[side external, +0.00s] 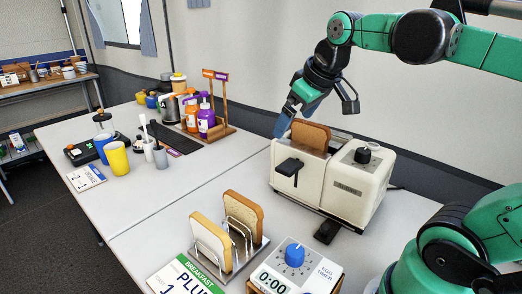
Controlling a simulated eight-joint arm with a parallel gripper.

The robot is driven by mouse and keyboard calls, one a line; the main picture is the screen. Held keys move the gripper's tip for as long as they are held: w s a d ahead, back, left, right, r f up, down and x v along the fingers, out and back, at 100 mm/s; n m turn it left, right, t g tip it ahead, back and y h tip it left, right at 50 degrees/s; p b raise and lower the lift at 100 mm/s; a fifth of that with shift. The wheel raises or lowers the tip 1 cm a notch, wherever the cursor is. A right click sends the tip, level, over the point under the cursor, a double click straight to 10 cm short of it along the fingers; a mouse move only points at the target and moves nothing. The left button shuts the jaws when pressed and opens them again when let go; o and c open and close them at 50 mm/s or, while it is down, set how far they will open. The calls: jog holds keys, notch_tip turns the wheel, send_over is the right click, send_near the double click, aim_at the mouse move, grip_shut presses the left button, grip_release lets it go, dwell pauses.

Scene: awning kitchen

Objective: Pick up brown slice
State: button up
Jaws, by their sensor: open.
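A brown slice (311,134) stands upright in the slot of the cream toaster (347,188), its upper part showing above the top. Its lower part is hidden inside the toaster. My gripper (283,124) is open, above and at the left of the brown slice, with its blue fingertip close to the slice's left edge. The other fingertip is largely hidden, and I cannot tell whether either one touches the slice.
A wire rack (232,258) with two paler bread slices stands in front of the toaster. A timer box with a blue knob (294,253) is beside it. Bottles in a wooden caddy (220,133) and cups are at the back left.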

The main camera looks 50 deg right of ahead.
jog(key=a+f+t+y, duration=0.1)
jog(key=a+f, duration=0.4)
jog(key=f, duration=0.1)
jog(key=shift+a+f, duration=0.2)
jog(key=shift+a, duration=0.1)
jog(key=a+f, duration=0.1)
jog(key=s+a+f, duration=0.1)
jog(key=shift+f+y, duration=0.3)
jog(key=c, duration=0.4)
jog(key=shift+a+f+t, duration=0.1)
jog(key=shift+a+t, duration=0.05)
jog(key=shift+t, duration=0.15)
jog(key=shift+c, duration=1.2)
